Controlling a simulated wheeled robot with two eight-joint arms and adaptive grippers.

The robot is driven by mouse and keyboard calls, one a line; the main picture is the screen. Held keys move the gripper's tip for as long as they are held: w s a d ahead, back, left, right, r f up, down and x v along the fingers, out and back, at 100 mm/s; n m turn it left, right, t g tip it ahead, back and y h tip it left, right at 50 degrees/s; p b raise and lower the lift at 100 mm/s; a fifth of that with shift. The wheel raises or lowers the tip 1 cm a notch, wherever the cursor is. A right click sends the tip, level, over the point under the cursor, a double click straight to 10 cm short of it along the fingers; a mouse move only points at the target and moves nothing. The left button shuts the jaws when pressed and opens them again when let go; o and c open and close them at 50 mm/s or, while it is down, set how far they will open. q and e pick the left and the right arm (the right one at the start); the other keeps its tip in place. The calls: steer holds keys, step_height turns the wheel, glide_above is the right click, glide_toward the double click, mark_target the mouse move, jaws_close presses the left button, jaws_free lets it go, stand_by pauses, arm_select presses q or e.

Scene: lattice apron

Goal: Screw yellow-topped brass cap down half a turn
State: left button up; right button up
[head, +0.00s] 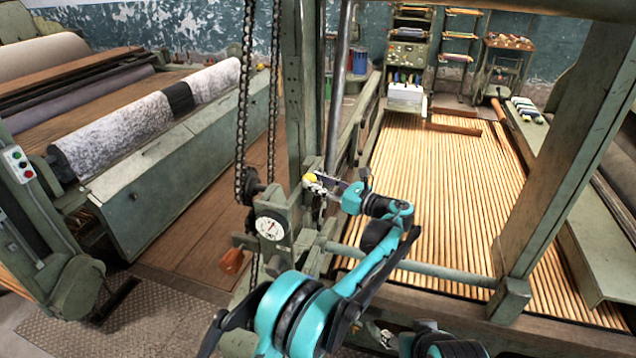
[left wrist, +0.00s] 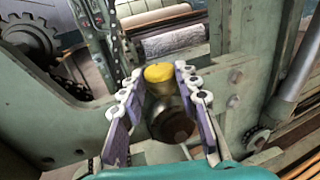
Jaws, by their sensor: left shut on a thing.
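The yellow-topped brass cap (left wrist: 160,73) sits on the green machine frame in the left wrist view, its yellow top facing up and its brass body below. In the head view its yellow top (head: 310,178) shows small beside the frame post. My left gripper (left wrist: 161,80) has one finger on each side of the cap, shut on it near the top. In the head view the left gripper (head: 322,184) reaches the cap from the right. The cap's thread and lower joint are hard to make out. My right gripper is not clearly seen.
A round white dial (head: 269,228) and an orange-brown handle (head: 232,261) sit left of the cap. A chain (head: 243,110) hangs beside the green post (head: 303,90). The slatted wooden bed (head: 450,200) lies to the right. A toothed gear (left wrist: 28,42) stands at the left wrist view's upper left.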

stand_by(0.3)
arm_select(q)
steer(key=o, duration=1.2)
steer(key=shift+c, duration=0.2)
steer(key=v, duration=1.2)
steer(key=shift+s+a, duration=0.15)
steer(key=shift+s, duration=0.05)
